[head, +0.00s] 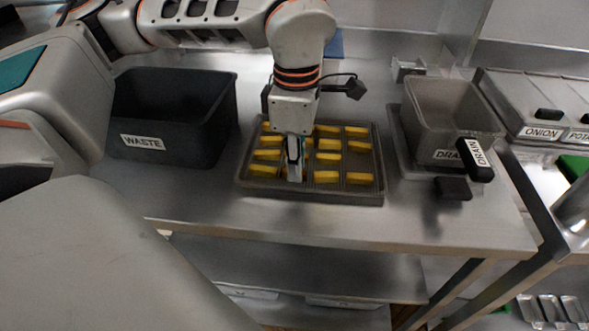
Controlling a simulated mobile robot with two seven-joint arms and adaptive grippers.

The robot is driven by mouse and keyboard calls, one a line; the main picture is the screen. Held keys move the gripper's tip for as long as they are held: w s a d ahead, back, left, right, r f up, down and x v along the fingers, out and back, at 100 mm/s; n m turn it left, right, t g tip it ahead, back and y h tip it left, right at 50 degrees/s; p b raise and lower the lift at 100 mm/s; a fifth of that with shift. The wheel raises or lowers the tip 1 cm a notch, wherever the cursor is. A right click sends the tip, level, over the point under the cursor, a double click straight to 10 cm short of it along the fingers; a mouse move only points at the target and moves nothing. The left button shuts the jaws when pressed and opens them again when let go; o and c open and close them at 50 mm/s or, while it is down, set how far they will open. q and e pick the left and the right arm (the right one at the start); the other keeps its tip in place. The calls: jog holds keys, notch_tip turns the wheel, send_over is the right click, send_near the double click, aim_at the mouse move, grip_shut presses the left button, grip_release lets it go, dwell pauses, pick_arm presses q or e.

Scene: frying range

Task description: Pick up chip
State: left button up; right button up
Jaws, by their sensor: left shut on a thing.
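Several yellow chips lie in rows in a dark grey tray (357,196) on the steel counter; one chip (327,177) is at the front, right of my gripper. My left gripper (294,178) points straight down into the tray, left of its middle. It is shut on a chip, which its fingers mostly hide. I cannot tell whether the held chip still touches the tray. My right gripper is not in view.
A dark bin labelled WASTE (190,135) stands left of the tray. A grey container labelled DRAIN (440,115) with a dark handle stands right of it. Lidded containers labelled ONION (541,131) and another are at far right. The counter's front strip (330,222) is clear.

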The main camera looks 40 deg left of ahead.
pick_arm(q)
jog(key=shift+r, duration=0.55)
notch_tip(320, 180, up, 19)
jog(key=p, duration=0.4)
jog(key=shift+f, duration=0.1)
